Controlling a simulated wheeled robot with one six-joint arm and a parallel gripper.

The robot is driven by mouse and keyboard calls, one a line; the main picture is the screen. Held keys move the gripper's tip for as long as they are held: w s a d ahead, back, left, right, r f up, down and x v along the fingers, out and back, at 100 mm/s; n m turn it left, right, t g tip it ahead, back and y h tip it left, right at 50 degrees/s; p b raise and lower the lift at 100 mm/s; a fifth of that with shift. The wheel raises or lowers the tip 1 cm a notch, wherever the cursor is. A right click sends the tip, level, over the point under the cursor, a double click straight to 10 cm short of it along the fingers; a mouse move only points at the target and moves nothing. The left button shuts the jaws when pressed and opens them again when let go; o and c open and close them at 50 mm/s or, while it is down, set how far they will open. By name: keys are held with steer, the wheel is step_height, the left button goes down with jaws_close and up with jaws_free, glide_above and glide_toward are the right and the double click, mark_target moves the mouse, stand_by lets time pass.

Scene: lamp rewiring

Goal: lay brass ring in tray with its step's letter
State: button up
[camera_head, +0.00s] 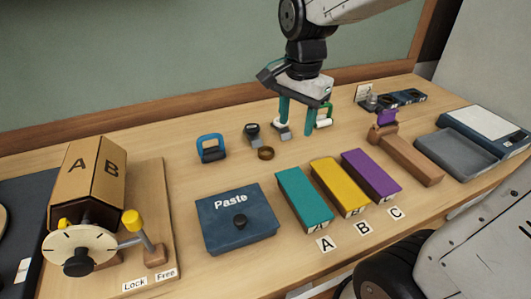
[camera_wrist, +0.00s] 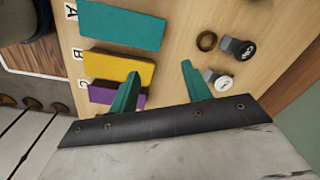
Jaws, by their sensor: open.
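The brass ring (camera_head: 266,153) lies flat on the bench, left of my gripper (camera_head: 297,128). It also shows in the wrist view (camera_wrist: 207,41), beyond my right finger. My gripper (camera_wrist: 160,70) is open, with nothing between its teal fingers. Three coloured oblong trays lie in a row at the front: teal (camera_head: 304,199), yellow (camera_head: 338,186) and purple (camera_head: 371,176). Cards A (camera_head: 325,245), B (camera_head: 362,228) and C (camera_head: 395,213) lie before them, in that order. I cannot see whether anything is inside them.
A dark blue Paste box (camera_head: 238,222) stands left of the teal tray. A wooden block (camera_head: 405,155) and grey tray (camera_head: 455,153) are at right. An A/B box on a lock stand (camera_head: 88,178) is at left.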

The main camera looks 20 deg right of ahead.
mark_target(266, 146)
steer(key=w+a+f+m, duration=0.2)
steer(key=w+f+m, duration=0.75)
steer(key=w, duration=0.35)
steer(key=shift+m+g, duration=0.25)
steer(key=shift+g, duration=0.05)
steer(key=f, duration=0.7)
steer(key=shift+s+d+f, duration=0.1)
steer(key=shift+s+f, duration=0.1)
steer(key=shift+f, duration=0.05)
steer(key=c, duration=0.7)
steer(key=shift+r, duration=0.1)
